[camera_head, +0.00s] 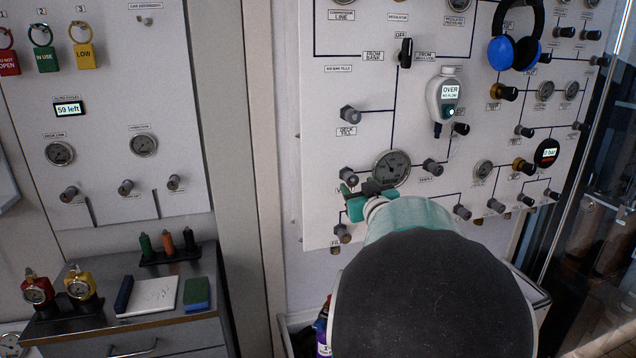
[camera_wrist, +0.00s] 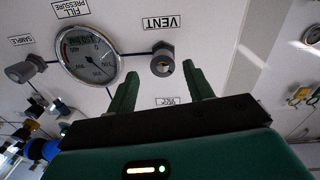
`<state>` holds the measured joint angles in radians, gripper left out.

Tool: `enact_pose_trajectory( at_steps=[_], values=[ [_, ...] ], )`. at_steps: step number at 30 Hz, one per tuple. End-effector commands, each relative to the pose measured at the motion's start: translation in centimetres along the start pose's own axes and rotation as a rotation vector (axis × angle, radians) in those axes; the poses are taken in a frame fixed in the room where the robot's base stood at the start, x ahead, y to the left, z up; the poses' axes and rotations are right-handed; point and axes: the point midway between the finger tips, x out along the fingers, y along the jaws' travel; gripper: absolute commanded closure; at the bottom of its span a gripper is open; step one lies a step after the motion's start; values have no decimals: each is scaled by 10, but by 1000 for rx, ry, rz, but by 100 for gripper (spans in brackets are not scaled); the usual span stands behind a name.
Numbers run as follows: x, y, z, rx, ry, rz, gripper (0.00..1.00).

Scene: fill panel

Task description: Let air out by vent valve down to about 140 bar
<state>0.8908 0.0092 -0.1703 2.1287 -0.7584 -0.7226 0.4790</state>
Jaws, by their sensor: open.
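The vent valve knob (camera_wrist: 163,62), dark grey and beside an upside-down VENT label (camera_wrist: 165,22), sits on the white panel in the wrist view. My gripper (camera_wrist: 160,82) is open, one green finger to each side just below the knob in the picture, and holds nothing. The round fill pressure gauge (camera_wrist: 88,55) is left of the knob; its exact reading is too small to tell. In the head view the gauge (camera_head: 391,168) is right of the vent knob (camera_head: 348,176), and my gripper (camera_head: 370,188) is close below them; my arm hides part of the panel.
A sample knob (camera_head: 432,167) is right of the gauge. Another knob (camera_head: 342,233) is below the gripper. A white handheld device (camera_head: 446,98) reading OVER and blue headphones (camera_head: 515,45) hang above.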

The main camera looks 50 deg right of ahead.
Motion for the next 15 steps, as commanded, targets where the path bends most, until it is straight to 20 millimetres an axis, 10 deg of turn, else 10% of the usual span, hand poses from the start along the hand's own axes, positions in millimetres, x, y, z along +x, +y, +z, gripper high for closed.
enact_pose_trajectory(
  at_steps=[15],
  values=[
    [33,-4,0,0,-1,-2,48]
  ],
)
